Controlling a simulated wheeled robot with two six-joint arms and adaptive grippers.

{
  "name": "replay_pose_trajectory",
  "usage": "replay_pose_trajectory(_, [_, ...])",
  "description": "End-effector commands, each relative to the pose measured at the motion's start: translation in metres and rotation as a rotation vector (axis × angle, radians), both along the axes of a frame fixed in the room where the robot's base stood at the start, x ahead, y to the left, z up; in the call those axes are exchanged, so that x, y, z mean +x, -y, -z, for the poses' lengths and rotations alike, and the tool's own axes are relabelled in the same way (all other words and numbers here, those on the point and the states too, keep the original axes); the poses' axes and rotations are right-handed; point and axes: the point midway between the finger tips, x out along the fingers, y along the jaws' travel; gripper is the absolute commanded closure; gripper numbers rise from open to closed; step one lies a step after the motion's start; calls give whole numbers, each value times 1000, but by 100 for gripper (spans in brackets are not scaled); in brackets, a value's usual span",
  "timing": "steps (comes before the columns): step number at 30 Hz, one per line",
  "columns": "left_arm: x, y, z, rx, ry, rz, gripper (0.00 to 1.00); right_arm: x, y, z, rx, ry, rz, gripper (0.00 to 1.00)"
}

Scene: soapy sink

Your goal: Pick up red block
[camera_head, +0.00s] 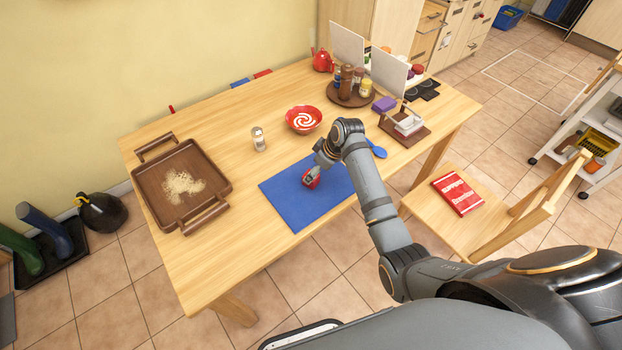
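A small red block (312,182) is on the blue mat (283,202) near its upper middle, on the wooden table (227,258). My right arm comes in from the lower right, and its gripper (313,173) points down at the red block. The fingers are at the block and cover part of it. The view is too small to tell whether they are closed on it. My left gripper is not in view.
A red bowl with a white swirl (303,119) and a shaker (259,139) stand behind the mat. A brown tray (146,190) is at the left. A round tray of bottles (350,96) is at the back. A chair (480,225) stands at the right.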

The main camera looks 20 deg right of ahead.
Motion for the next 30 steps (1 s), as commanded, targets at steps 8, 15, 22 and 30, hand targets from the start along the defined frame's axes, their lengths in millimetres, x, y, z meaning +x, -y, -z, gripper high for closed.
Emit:
replay_pose_trajectory(8, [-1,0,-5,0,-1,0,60,10,-12,41,1,-5,-1,31])
replay_pose_trajectory(15, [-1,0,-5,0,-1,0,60,11,-13,45,-1,-2,0,31])
replay_pose_trajectory(22, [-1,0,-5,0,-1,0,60,11,-13,45,0,-2,1,58])
replay_pose_trajectory(30, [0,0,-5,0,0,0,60,11,-13,45,0,-2,1,90])
